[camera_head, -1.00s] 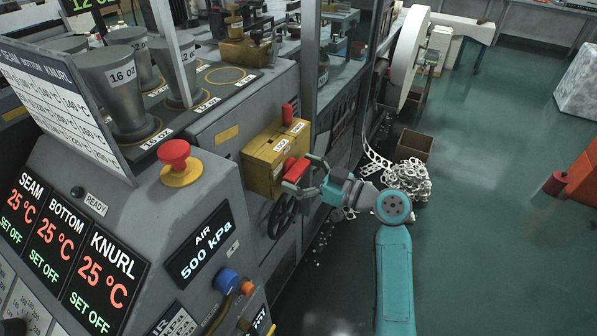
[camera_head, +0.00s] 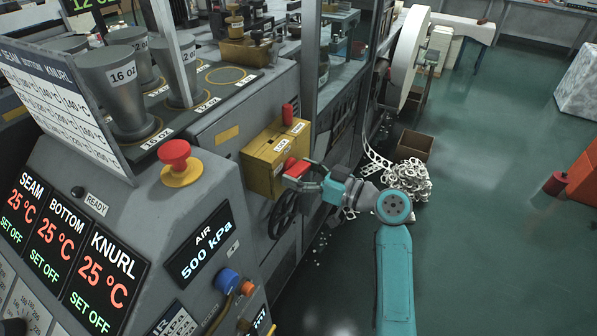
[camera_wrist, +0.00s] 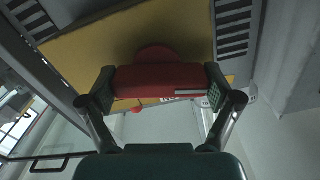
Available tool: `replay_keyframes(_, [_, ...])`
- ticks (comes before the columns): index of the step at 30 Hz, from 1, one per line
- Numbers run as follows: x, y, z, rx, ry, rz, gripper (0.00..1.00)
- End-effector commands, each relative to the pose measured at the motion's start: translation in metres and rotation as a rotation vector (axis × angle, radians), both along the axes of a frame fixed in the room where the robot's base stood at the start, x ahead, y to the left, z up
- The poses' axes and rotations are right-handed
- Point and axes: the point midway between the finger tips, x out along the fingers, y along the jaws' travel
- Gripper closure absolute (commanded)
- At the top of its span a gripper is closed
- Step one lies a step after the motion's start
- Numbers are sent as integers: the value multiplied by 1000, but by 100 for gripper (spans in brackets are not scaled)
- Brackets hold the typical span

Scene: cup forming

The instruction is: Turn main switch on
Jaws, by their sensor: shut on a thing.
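The main switch is a yellow box (camera_head: 262,170) on the side of the machine, with a red handle (camera_head: 296,168) on its front. In the wrist view the red handle (camera_wrist: 160,82) lies across between my fingers, in front of the yellow box face (camera_wrist: 120,45). My gripper (camera_head: 302,175) is shut on the red handle, with a finger at each end of it. A label by the handle is partly hidden.
A black handwheel (camera_head: 283,215) sits just below the box. A red emergency button (camera_head: 175,160) is on the console at left. A cardboard box (camera_head: 414,147) and a heap of scrap (camera_head: 405,182) lie on the floor behind my arm.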

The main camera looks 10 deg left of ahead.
Motion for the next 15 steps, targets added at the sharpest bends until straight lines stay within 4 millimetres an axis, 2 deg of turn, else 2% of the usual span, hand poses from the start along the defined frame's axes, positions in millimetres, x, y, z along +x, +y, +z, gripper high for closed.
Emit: replay_keyframes(15, [1, -1, 1, 167, 460, 0, 45])
